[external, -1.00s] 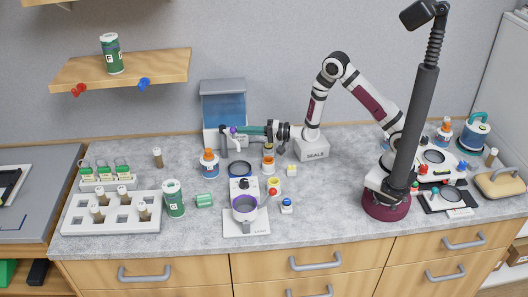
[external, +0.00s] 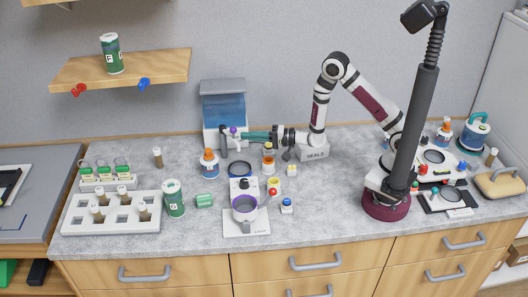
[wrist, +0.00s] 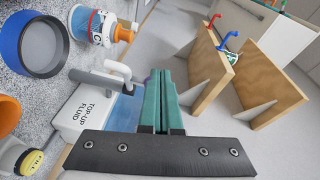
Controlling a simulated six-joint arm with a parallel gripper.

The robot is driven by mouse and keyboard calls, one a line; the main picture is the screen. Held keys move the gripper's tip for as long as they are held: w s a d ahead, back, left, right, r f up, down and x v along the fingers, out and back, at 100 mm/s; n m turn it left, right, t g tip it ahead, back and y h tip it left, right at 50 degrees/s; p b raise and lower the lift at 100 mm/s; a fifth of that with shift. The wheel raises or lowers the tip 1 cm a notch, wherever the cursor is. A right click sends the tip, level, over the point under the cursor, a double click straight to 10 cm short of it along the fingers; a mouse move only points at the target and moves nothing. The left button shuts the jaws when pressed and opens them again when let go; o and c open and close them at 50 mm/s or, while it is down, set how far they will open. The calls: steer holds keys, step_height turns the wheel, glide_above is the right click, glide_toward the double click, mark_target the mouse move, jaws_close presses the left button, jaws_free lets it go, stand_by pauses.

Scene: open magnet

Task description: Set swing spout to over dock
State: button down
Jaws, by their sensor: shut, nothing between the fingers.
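The fluid tank (external: 223,108) with blue liquid stands at the back of the counter. In the wrist view its white body (wrist: 85,115) reads "TOP-UP FLUID". A pale curved spout pipe (wrist: 119,69) and a grey bar (wrist: 95,82) show at the tank there. A blue-rimmed round dock (external: 240,169) sits in front of the tank; it also shows in the wrist view (wrist: 38,45). My gripper (external: 243,134) has teal fingers, shut and empty, in front of the tank. In the wrist view its fingertips (wrist: 160,75) are right of the spout pipe. A purple part shows by the tips; contact is unclear.
An orange-capped bottle (external: 209,164) stands left of the dock and an amber bottle (external: 268,157) right of it. A white device (external: 245,212) with a purple ring stands in front. A wooden shelf (external: 125,70) hangs at upper left.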

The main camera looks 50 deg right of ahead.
steer(key=s, duration=0.6)
steer(key=shift+a, duration=0.4)
steer(key=shift+r, duration=0.1)
